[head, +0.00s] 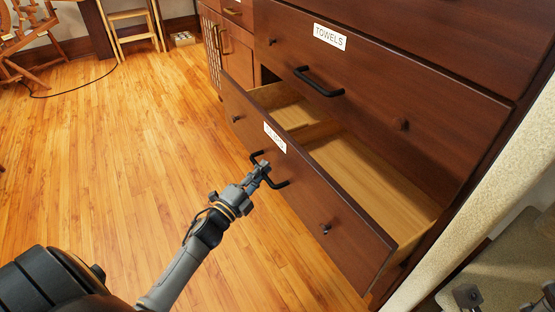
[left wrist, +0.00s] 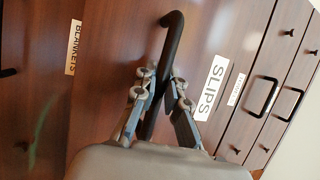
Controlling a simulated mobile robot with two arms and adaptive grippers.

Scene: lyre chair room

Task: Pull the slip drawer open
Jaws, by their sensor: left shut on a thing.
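The slip drawer (head: 315,205) is a dark red-brown drawer that stands pulled out of the cabinet. Its pale wood inside (head: 370,175) shows and looks empty. Its label (head: 275,137) is hard to read in the head view but reads SLIPS in the left wrist view (left wrist: 210,88). My left gripper (head: 262,170) is shut on the drawer's black bar handle (head: 281,184). In the left wrist view the fingers close around the handle (left wrist: 172,40), hiding part of it. Grey parts at the bottom right corner of the head view may be my right gripper (head: 508,294).
The TOWELS drawer (head: 390,75) above is shut, with a black handle (head: 318,82). A BLANKETS label (left wrist: 73,47) shows in the left wrist view. The wooden floor (head: 130,140) left of the drawer is clear.

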